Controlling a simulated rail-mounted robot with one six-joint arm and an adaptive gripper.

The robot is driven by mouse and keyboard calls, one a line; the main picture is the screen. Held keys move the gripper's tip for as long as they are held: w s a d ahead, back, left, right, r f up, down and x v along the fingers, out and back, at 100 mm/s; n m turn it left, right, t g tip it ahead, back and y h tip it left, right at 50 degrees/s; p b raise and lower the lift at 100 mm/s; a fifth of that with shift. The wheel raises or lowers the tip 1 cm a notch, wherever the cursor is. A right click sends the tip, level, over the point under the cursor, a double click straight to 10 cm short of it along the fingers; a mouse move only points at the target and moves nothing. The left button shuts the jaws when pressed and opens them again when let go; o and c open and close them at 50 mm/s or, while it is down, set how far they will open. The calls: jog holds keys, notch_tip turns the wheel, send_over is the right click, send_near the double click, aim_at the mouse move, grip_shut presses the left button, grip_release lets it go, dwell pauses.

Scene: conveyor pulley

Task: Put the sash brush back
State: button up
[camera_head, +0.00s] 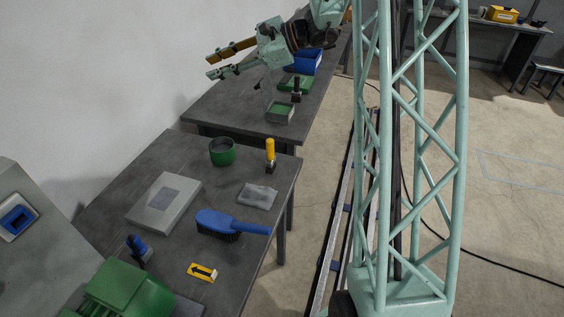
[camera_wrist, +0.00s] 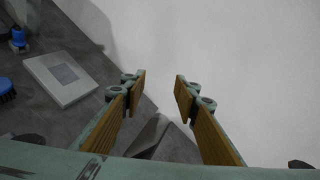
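The likely sash brush is an upright tool with a yellow handle (camera_head: 270,149) and a dark lower end, on the near grey table in the head view; its details are too small to be sure. A green round pot (camera_head: 222,156) with a dark inside stands to its left. A blue brush with dark bristles (camera_head: 220,222) lies nearer the front; its edge shows in the wrist view (camera_wrist: 6,88). My gripper (camera_head: 209,66) is above the far table's left side, away from these. In the wrist view my gripper (camera_wrist: 160,80) is open, with nothing between its fingers.
The near table (camera_head: 165,146) also bears a flat grey box (camera_head: 140,213), a grey cloth-like piece (camera_head: 258,196), a yellow arrow plate (camera_head: 202,272) and a green machine cover (camera_head: 130,288). The far table holds a black upright item (camera_head: 296,86), a green-topped block (camera_head: 280,112) and a blue bin (camera_head: 303,64).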

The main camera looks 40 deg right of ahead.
jog(key=s+a+r+n+g+h, duration=0.15)
jog(key=s+a+n, duration=0.25)
jog(key=s+a, duration=0.45)
jog(key=s+a+r+n+g+h, duration=0.1)
jog(key=s+a+r+n+g, duration=0.3)
jog(key=s, duration=0.8)
jog(key=s+a+r+n+g+h, duration=0.1)
jog(key=s+a+r+n+h, duration=0.15)
jog(key=s+a, duration=0.6)
jog(key=s+d+n+t+h, duration=0.1)
jog(key=s+d+n+h, duration=0.1)
jog(key=s, duration=1)
jog(key=s+d+f+n+h, duration=0.1)
jog(key=s+d+n+h, duration=0.2)
jog(key=s, duration=0.9)
jog(key=d+n, duration=0.2)
jog(key=n, duration=0.2)
jog(key=shift+s+d+t+h, duration=0.25)
jog(key=shift+s+t+h, duration=0.05)
jog(key=shift+s+t, duration=0.1)
